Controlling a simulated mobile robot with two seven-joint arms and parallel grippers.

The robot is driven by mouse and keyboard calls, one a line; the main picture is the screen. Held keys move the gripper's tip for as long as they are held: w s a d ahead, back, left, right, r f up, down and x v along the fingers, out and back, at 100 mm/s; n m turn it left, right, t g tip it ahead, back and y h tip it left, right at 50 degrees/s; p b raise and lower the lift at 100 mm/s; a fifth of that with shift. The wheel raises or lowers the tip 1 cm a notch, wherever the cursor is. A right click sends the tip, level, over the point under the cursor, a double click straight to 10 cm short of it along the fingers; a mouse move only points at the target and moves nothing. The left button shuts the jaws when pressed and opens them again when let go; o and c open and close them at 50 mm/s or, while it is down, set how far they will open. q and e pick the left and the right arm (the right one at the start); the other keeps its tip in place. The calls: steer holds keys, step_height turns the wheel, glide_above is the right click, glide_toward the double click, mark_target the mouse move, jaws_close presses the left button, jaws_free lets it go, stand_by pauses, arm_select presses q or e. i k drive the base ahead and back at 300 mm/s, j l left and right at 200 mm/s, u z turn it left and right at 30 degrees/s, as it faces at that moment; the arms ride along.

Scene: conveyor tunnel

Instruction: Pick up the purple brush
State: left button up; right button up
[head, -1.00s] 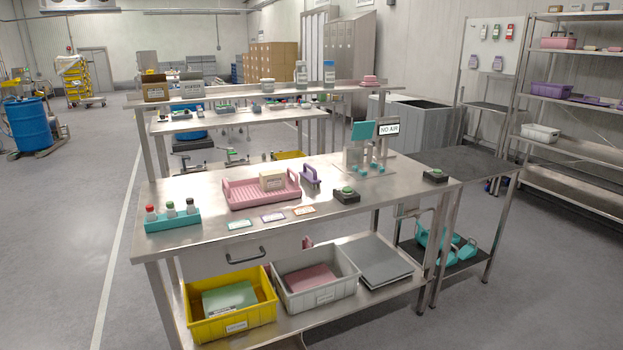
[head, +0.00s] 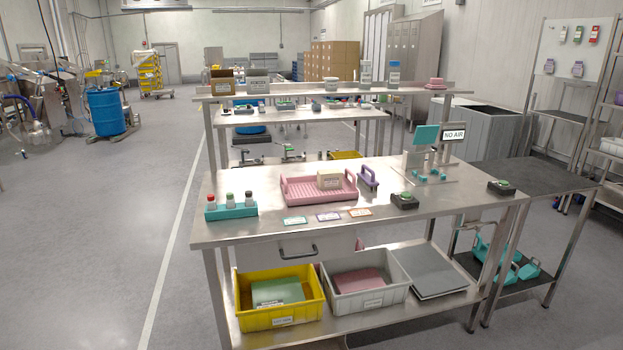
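The purple brush (head: 368,178) stands on the steel table, just right of the pink tray (head: 300,195). It has a raised handle and looks upright. A small tan box (head: 329,179) sits in the tray beside it. Neither of my grippers shows in the head view.
The steel table (head: 240,233) also bears a teal rack (head: 231,212) of small bottles, three label cards (head: 328,216), a black button box (head: 404,201) and a NO AIR sign (head: 453,135). Yellow (head: 282,312) and grey (head: 366,300) bins sit on its lower shelf.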

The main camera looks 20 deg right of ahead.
mark_target(369, 182)
steer(key=i+l+u, duration=0.1)
steer(key=l+u, duration=1.15)
steer(key=l, duration=0.45)
steer(key=l+u, duration=0.1)
steer(key=l, duration=0.35)
steer(key=k+l, duration=0.1)
steer(key=l, duration=0.35)
steer(key=u, duration=0.05)
